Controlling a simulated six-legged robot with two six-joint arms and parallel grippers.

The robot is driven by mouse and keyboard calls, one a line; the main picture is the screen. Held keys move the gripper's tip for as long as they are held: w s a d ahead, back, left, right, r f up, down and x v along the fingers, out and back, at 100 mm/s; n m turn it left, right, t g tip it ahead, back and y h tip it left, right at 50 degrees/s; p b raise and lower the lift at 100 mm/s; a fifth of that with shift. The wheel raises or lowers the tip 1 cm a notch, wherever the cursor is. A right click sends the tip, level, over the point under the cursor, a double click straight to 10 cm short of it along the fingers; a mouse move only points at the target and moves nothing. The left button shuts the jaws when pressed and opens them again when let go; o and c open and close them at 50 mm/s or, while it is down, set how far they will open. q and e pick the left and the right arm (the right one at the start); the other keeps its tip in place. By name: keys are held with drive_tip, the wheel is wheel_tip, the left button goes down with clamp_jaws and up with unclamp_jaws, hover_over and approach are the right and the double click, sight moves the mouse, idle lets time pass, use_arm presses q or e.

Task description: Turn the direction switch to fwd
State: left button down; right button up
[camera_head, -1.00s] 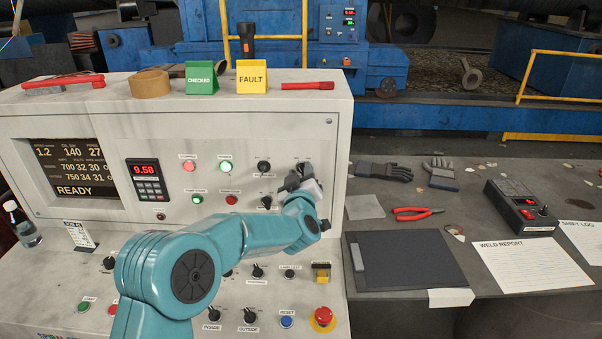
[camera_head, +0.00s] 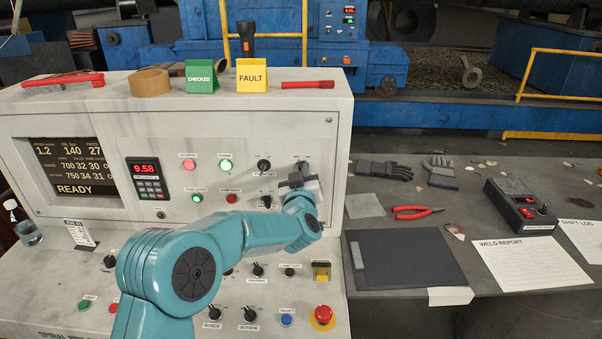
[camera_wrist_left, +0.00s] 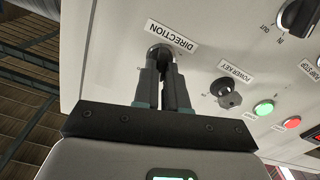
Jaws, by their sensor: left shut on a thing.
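The direction switch (camera_wrist_left: 160,53) is a dark knob under a DIRECTION label (camera_wrist_left: 172,34) on the panel in the left wrist view. My left gripper (camera_wrist_left: 162,75) is shut on this knob, and its fingers hide most of it, so its exact setting cannot be read. In the head view my left gripper (camera_head: 297,180) is at the upper right of the upright panel (camera_head: 330,150), in front of the switch. My right gripper is not in view.
Beside the switch are a power key switch (camera_wrist_left: 229,97) and another black knob (camera_wrist_left: 298,14). In the head view more knobs (camera_head: 264,165) sit left of the gripper. An emergency button (camera_head: 323,315) is on the lower desk. A side table (camera_head: 375,215) holds gloves and pliers.

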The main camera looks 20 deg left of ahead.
use_arm(q)
drive_tip(key=shift+d+m+p, duration=0.15)
drive_tip(key=shift+m+p, duration=0.4)
drive_tip(key=shift+m, duration=1.7)
drive_tip(key=shift+d+m+p, duration=0.1)
drive_tip(key=shift+m+p, duration=0.45)
drive_tip(key=shift+m, duration=1.7)
drive_tip(key=shift+f, duration=0.1)
drive_tip(key=c, duration=1.2)
unclamp_jaws()
drive_tip(key=b+v, duration=0.4)
drive_tip(key=v, duration=1.2)
drive_tip(key=shift+s+b, duration=0.1)
drive_tip(key=shift+b, duration=0.3)
